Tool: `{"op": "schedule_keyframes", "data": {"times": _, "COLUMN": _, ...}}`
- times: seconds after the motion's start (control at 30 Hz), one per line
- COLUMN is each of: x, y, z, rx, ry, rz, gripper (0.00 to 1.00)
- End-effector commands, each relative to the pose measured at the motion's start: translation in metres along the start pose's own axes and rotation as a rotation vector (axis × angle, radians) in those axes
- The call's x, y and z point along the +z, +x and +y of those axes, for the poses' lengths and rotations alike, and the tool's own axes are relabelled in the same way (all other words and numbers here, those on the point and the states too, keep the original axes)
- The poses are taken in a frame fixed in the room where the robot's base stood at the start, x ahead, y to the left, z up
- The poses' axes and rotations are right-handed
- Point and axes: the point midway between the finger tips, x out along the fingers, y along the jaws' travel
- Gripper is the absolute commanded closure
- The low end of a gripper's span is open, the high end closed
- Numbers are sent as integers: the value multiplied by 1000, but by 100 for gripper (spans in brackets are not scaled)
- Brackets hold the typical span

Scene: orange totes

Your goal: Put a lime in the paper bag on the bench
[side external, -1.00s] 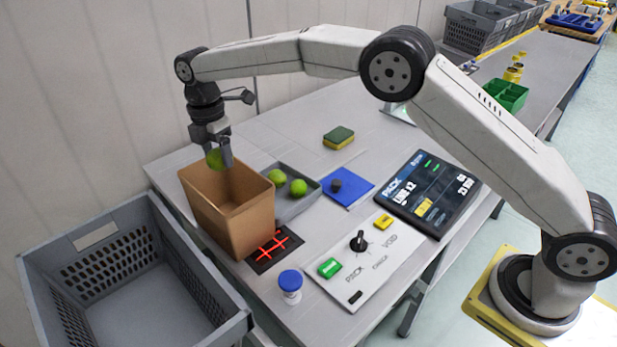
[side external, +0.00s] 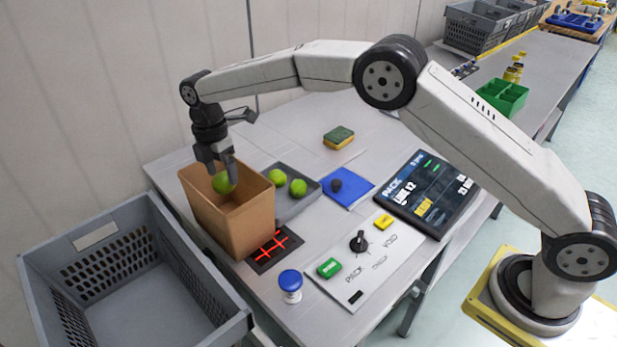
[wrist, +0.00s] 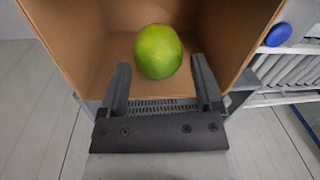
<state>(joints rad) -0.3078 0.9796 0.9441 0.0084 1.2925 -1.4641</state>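The brown paper bag (side external: 250,217) stands open and upright on the bench; its inner walls (wrist: 95,30) fill much of the wrist view. My gripper (side external: 222,170) is over the bag's mouth, pointing down. In the wrist view my gripper's fingers (wrist: 160,72) stand apart, with gaps on both sides of a green lime (wrist: 158,51). That lime (side external: 223,184) is just past the fingertips, within the bag's opening; whether it touches anything is unclear. Two more limes, one behind (side external: 277,177) and one in front (side external: 298,187), lie in a grey tray (side external: 312,203) beside the bag.
A grey crate (side external: 232,328) stands at lower left. The bench (side external: 275,128) behind the tray is clear.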

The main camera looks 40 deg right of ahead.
Motion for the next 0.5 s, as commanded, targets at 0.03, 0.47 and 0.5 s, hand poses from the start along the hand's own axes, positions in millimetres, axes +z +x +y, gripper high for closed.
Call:
{"op": "schedule_keyframes", "data": {"times": 0.03, "x": 0, "y": 0, "z": 0, "rx": 0, "ry": 0, "rz": 0, "gripper": 0}}
{"op": "schedule_keyframes", "data": {"times": 0.47, "x": 0, "y": -7, "z": 0, "rx": 1, "ry": 0, "rz": 0, "gripper": 0}}
{"op": "schedule_keyframes", "data": {"times": 0.5, "x": 0, "y": -10, "z": 0, "rx": 2, "ry": 0, "rz": 0, "gripper": 0}}
